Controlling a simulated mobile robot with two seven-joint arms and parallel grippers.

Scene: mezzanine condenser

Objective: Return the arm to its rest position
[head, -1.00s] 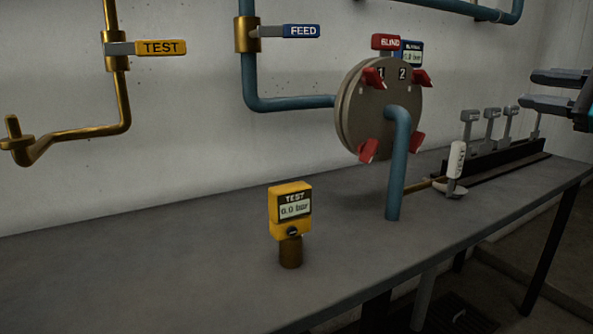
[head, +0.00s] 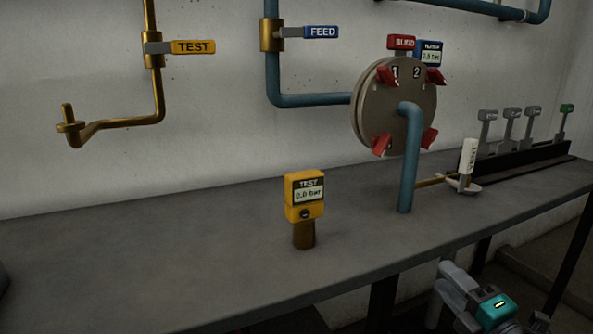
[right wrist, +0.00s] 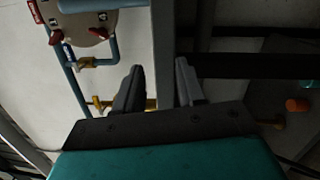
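My right gripper (head: 446,284) is low at the right in the head view, in front of the bench's front edge and apart from it. Its teal body shows behind grey fingers. In the right wrist view the two dark fingers (right wrist: 159,75) stand apart with nothing between them, so it is open and empty. My left gripper is not in the head view.
TEST (head: 194,47) and FEED (head: 321,32) valve handles are on wall pipes.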

